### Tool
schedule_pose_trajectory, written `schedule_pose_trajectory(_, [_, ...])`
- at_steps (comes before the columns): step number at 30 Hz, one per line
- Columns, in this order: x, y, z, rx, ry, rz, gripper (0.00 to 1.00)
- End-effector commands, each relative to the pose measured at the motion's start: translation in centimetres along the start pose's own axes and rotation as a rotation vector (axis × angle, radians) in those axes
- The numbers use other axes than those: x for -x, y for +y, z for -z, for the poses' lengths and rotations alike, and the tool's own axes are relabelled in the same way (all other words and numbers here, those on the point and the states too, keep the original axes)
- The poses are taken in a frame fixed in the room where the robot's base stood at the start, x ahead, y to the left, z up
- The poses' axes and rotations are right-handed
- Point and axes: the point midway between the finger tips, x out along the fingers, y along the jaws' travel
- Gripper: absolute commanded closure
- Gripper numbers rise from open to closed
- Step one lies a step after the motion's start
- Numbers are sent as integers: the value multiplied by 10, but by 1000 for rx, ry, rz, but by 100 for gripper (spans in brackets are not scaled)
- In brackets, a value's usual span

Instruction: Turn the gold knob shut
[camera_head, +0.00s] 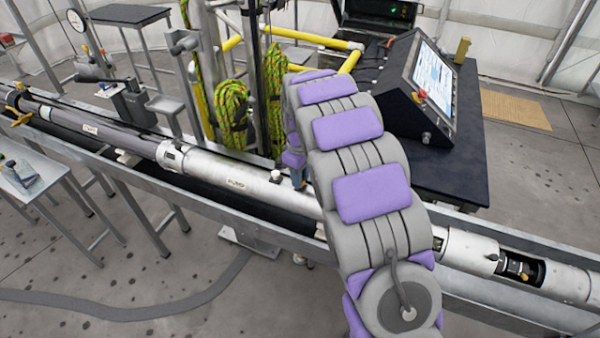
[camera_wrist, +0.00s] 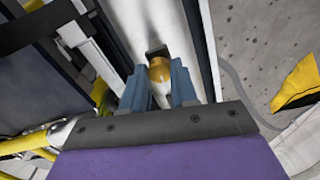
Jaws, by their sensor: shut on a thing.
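The gold knob (camera_wrist: 159,72) sits on the long silver tube (camera_wrist: 155,18), with a small dark block beside it. My gripper (camera_wrist: 160,82) has its two blue fingers on either side of the knob and is shut on it. The fingers hide the knob's sides. In the head view, the silver tube (camera_head: 235,182) runs across the metal trough, and my arm hides most of my gripper and the knob. A bit of blue finger (camera_head: 298,180) shows at the arm's left edge.
A slanted console (camera_head: 425,85) stands on a dark table behind my arm. Coiled green ropes (camera_head: 232,108) hang by yellow rails (camera_head: 305,38) behind the tube. A small bench (camera_head: 35,190) stands at front left. A gold handle (camera_head: 17,112) is at the tube's far left.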

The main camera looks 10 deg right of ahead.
Motion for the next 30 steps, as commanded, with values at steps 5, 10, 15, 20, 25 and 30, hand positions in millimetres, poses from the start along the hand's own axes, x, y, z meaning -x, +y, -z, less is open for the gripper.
schedule_pose_trajectory(5, [1, 1, 1, -13, 3, -3, 100])
schedule_pose_trajectory(10, [1, 0, 0, -12, 3, -3, 67])
schedule_pose_trajectory(15, [1, 0, 0, -12, 3, -2, 51])
schedule_pose_trajectory(20, [0, 0, 0, -12, 2, -1, 46])
schedule_pose_trajectory(25, [2, 0, 0, -12, 2, -1, 46])
schedule_pose_trajectory(30, [21, 0, 0, -12, 2, -1, 46])
